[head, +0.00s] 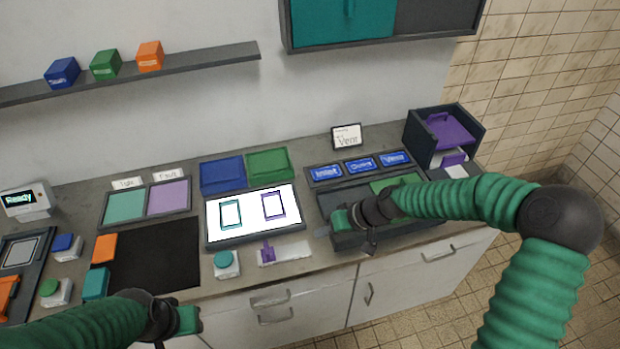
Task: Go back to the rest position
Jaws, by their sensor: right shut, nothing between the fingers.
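My right arm comes in from the right, and its gripper (338,222) is shut and empty. It is over the left end of the dark tray (375,238) on the counter, right of the lit screen panel; I cannot tell if it touches the tray. My left arm comes in from the bottom left. Its gripper (190,319) is low in front of the counter edge, below the black mat (150,255). I see its green end, but not whether the fingers are apart. Nothing shows held in it.
The counter holds a lit panel (254,213), a teal button (226,264), a purple lever (267,252), a small "Vent" sign (347,137) and a dark box with a purple drawer (450,131). A shelf (200,60) and a teal cabinet (342,22) are above. Floor is free at right.

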